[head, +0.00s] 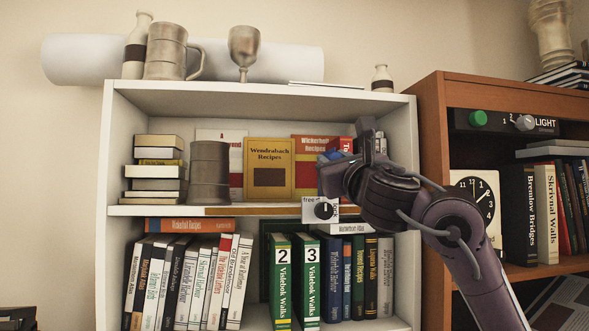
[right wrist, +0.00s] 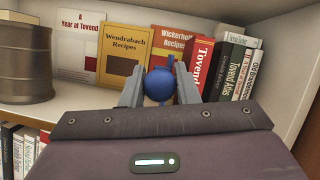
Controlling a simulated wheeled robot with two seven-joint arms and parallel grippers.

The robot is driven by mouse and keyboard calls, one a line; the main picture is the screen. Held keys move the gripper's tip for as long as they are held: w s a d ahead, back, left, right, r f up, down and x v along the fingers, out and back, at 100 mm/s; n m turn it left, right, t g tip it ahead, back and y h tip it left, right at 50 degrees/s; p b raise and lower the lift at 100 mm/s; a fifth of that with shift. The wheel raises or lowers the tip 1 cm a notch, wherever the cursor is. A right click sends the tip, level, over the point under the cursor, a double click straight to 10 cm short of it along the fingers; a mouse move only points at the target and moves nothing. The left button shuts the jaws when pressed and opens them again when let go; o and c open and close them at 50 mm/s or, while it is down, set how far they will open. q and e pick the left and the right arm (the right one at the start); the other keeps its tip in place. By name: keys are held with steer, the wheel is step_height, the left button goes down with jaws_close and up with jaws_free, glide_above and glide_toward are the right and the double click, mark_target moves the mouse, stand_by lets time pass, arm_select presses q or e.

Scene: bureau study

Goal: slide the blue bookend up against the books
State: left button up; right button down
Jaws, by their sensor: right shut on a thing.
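My right gripper (head: 328,172) reaches into the upper shelf of the white bookcase. In the right wrist view its fingers (right wrist: 159,88) are shut on the round blue knob of the blue bookend (right wrist: 159,85). A small bit of the blue bookend (head: 334,154) shows at the gripper in the head view; its lower part is hidden. Just right of the knob a red book (right wrist: 203,66) leans, with several dark and pale books (right wrist: 236,72) beyond it. In the head view my arm mostly hides these books. I cannot tell whether bookend and red book touch.
Behind the gripper stand a yellow Wendrabach Recipes book (head: 268,168) and a red and yellow Wickerholt Recipes book (head: 306,176). A metal canister (head: 209,172) and a stack of books (head: 155,170) stand to the left.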

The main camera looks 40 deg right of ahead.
steer(key=shift+s+d+b, duration=0.15)
steer(key=shift+s+d, duration=0.3)
steer(key=shift+d, duration=0.3)
steer(key=shift+s+d+b, duration=0.15)
steer(key=shift+s+d, duration=0.35)
steer(key=shift+d, duration=0.3)
steer(key=shift+s+d+b, duration=0.15)
steer(key=shift+s+d, duration=0.3)
steer(key=shift+d, duration=0.3)
steer(key=c, duration=1.4)
jaws_free()
steer(key=o, duration=0.3)
steer(key=shift+s+d, duration=0.15)
steer(key=shift+s, duration=0.1)
